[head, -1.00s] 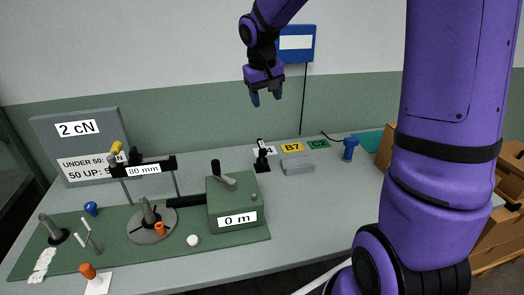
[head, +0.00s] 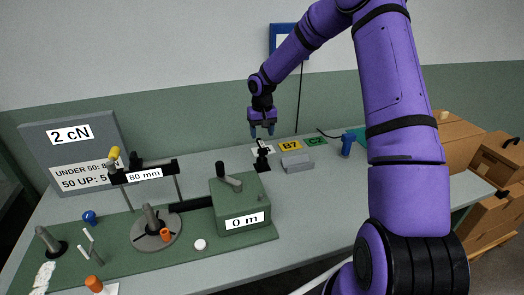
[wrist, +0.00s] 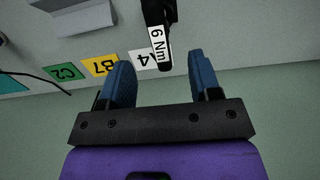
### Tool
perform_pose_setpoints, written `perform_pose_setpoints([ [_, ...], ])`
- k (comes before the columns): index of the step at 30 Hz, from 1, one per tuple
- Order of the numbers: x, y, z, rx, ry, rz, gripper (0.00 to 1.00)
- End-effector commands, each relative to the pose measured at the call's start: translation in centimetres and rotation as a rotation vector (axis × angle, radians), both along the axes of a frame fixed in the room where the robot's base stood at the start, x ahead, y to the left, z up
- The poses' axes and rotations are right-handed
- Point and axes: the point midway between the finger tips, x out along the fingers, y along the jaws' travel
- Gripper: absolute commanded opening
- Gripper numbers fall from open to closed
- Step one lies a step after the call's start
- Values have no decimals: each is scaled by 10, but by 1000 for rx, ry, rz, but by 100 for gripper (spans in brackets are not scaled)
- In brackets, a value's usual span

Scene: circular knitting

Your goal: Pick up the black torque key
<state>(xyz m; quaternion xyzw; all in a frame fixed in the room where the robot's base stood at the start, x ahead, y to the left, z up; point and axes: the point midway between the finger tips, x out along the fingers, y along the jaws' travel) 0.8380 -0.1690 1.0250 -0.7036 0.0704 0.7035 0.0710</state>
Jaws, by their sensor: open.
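The black torque key (head: 262,153) stands upright on a small black base at the back of the table, in front of the white card. In the wrist view it is a dark shaft with a white "6 Nm" label (wrist: 157,45), lying in the gap between the fingertips as seen from there. My gripper (head: 262,131) is open and empty, pointing down just above the key's top in the head view. Its blue fingers (wrist: 160,64) show on either side of the key in the wrist view. I cannot tell the exact depth gap.
A grey block (head: 297,163) sits close right of the key, and a blue tool (head: 347,144) farther right. A green box (head: 241,208) with a black lever stands front left.

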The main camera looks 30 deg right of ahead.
Motion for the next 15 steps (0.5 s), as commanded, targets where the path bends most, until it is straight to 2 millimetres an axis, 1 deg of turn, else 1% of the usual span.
perform_pose_setpoints([
  [1,-1,0,-9,2,3,0,57],
  [3,0,0,-19,1,3,1,57],
  [6,0,0,-28,0,1,0,57],
  [11,0,0,-36,-1,1,1,57],
  [15,2,-2,-53,2,3,0,57],
])
